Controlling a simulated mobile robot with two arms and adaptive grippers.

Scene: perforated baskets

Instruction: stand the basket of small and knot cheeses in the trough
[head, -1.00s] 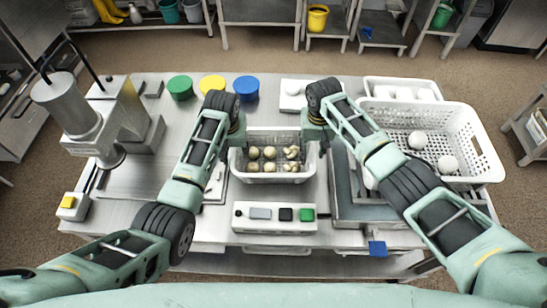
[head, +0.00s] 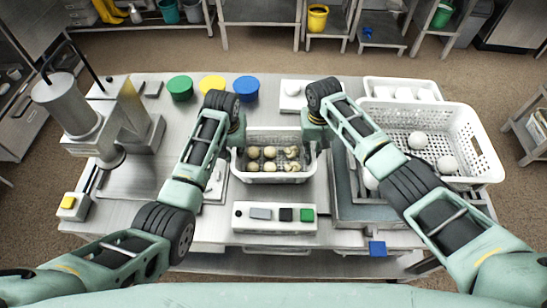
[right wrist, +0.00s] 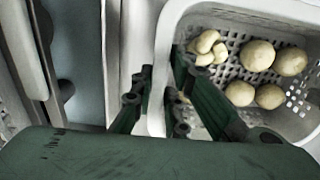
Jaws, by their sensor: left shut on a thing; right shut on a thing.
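The white perforated basket (head: 275,177) is in the middle of the head view, upright, with several small round cheeses (head: 270,153) and knot cheeses (head: 291,153) inside. My left gripper (head: 236,144) is shut on its left end. My right gripper (head: 315,137) is shut on its right end. In the right wrist view the dark fingers (right wrist: 158,95) straddle the basket's rim (right wrist: 172,30). My left fingertips are mostly hidden by the wrist. A grey-rimmed trough with a bluish inside (head: 374,211) lies to the right of the basket, partly under my right arm.
A large white perforated crate (head: 480,140) with white balls stands at the right. A control box with buttons (head: 273,226) sits in front of the basket. Green (head: 180,88), yellow (head: 212,87) and blue (head: 246,88) round lids are behind. A press machine (head: 85,125) stands at the left.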

